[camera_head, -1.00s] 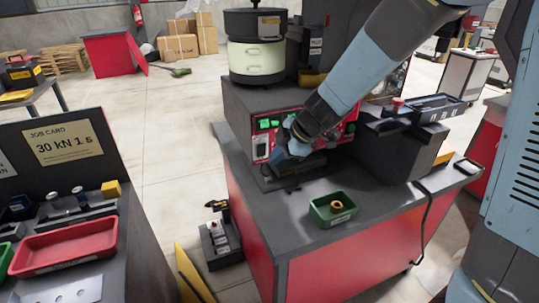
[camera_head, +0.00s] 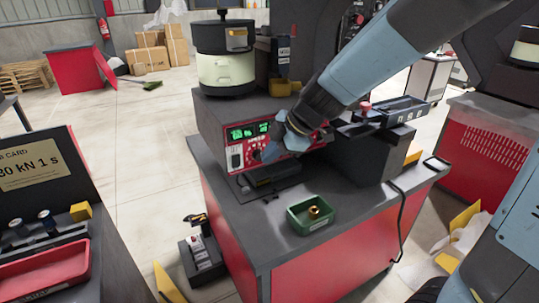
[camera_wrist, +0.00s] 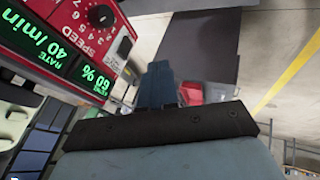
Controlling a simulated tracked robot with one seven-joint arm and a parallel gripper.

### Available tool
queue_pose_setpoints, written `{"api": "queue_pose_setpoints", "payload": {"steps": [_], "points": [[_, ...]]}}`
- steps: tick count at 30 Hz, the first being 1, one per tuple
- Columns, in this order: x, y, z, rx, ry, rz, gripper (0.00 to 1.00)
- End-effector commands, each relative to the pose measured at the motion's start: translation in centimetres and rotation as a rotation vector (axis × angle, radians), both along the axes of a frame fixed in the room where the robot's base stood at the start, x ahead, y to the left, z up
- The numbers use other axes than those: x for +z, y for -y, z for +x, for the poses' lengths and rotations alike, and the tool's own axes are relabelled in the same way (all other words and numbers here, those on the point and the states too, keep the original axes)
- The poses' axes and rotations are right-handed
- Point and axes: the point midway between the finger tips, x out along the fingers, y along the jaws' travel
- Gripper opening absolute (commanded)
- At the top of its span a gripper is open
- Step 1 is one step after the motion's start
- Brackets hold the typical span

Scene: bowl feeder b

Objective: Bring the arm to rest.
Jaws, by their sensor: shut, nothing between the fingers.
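My gripper (camera_head: 270,152) is in front of the red control panel (camera_head: 247,155) of the bowl feeder, on the red and grey bench. In the wrist view my gripper (camera_wrist: 160,72) shows its fingers together, with nothing between them. The wrist view also shows the panel (camera_wrist: 70,45) close by on the left, with a speed dial and green readouts of 40/min and 60 %. I cannot tell from the head view how wide the gap to the panel is. My arm reaches in from the upper right.
A green tray (camera_head: 296,220) with a brass-coloured ring (camera_head: 314,211) in it sits on the bench (camera_head: 250,240). The feeder bowl (camera_head: 226,70) stands above the panel. A second bench with a red tray (camera_head: 40,272) and a job card (camera_head: 28,170) is at left. Floor shows between them.

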Motion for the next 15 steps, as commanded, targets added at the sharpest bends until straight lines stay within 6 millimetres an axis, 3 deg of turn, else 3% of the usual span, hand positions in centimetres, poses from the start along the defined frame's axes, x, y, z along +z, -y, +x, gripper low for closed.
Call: {"api": "queue_pose_setpoints", "payload": {"steps": [5,8,11,15], "points": [[0.5,0.1,0.4,-0.023,0.015,0.015,0.00],[2.0,0.7,1.6,-0.099,0.062,0.060,0.00],[4.6,2.2,3.6,-0.234,0.138,0.129,0.00],[8.5,5.9,6.2,-0.473,0.247,0.213,0.00]]}}
